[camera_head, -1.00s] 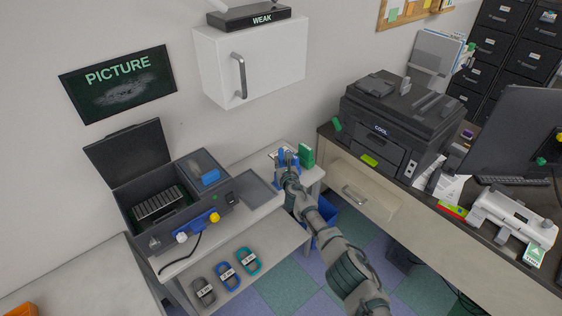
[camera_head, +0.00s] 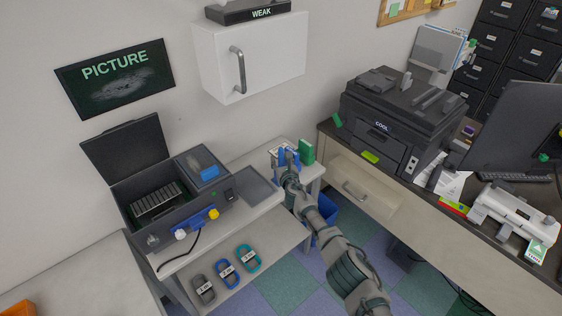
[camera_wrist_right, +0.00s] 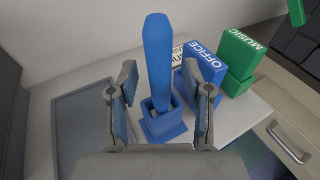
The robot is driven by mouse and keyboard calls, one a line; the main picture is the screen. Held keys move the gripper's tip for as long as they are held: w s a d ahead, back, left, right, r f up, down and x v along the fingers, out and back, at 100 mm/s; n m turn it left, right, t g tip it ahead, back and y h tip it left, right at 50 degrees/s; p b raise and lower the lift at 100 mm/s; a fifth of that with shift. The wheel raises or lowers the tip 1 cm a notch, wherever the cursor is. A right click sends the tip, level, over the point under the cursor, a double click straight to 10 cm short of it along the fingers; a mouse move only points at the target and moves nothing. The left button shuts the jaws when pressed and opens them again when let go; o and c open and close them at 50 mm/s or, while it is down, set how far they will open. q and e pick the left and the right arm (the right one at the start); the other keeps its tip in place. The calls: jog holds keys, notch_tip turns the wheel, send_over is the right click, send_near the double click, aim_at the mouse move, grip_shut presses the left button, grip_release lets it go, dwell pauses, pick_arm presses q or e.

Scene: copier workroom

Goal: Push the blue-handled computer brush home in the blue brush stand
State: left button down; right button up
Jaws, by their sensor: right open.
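The blue-handled computer brush (camera_wrist_right: 158,60) stands nearly upright in the blue brush stand (camera_wrist_right: 164,127), handle up. Its lower end is inside the stand's opening, where a small grey part shows at the rim; how deep it sits I cannot tell. My right gripper (camera_wrist_right: 166,84) is open, with one finger on each side of the brush handle and gaps on both sides. In the head view the right gripper (camera_head: 290,163) is over the small table's far right part, largely covering the brush and stand. My left gripper is not in view.
A blue OFFICE box (camera_wrist_right: 205,66) and a green MUSIC box (camera_wrist_right: 238,62) stand close behind and right of the stand. A flat grey tray (camera_wrist_right: 82,120) lies left of it. In the head view, an open dark case (camera_head: 150,205) stands further left and a wooden drawer (camera_head: 360,190) is to the right.

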jog(key=v, duration=1.2)
jog(key=shift+f, duration=0.15)
dwell(0.5)
jog(key=s+d+f+m+g+h+p, duration=0.1)
jog(key=s+d+f+m+g, duration=0.15)
jog(key=s+f+m, duration=0.55)
jog(key=s+d+f+m+g+h+p, duration=0.1)
jog(key=s+d+f+m+g, duration=0.3)
jog(key=f, duration=0.8)
jog(key=s+d+f+m, duration=0.2)
jog(key=s+f+m, duration=0.5)
jog(key=f, duration=0.4)
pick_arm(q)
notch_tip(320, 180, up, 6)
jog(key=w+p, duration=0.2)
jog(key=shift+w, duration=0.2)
pick_arm(e)
jog(key=s+d+f+m+g, duration=0.2)
jog(key=s+f+m, duration=0.3)
jog(key=s, duration=0.7)
jog(key=s+d+f+m+g+h, duration=0.1)
jog(key=s+d+f+m+g, duration=0.2)
jog(key=s, duration=0.9)
jog(key=s+d+f+m+g, duration=0.2)
jog(key=s+d+f+m, duration=0.2)
jog(key=s+f+m, duration=0.5)
jog(key=s, duration=0.3)
jog(key=shift+d, duration=0.4)
jog(key=shift+s+g, duration=0.1)
jog(key=shift+g, duration=0.15)
